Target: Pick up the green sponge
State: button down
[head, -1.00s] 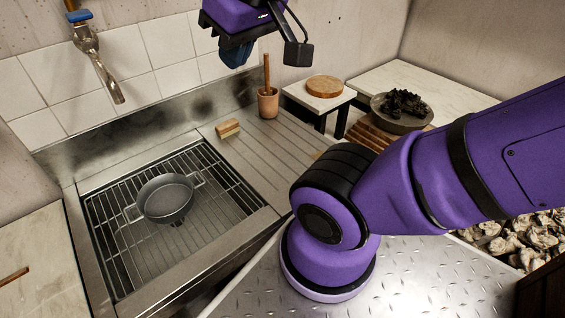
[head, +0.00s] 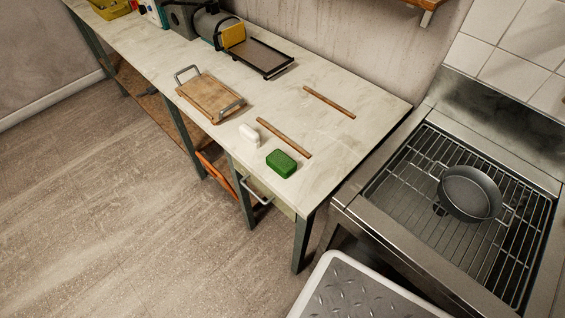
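Nothing covers the sponge. My gripper is outside the current view.
A wooden tray with metal handles (head: 210,97) sits further left on the counter. Another stick (head: 329,102) lies behind. Floor (head: 120,220) in front is open.

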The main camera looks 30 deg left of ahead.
aim_at(279, 161)
jog(key=j+u, duration=0.75)
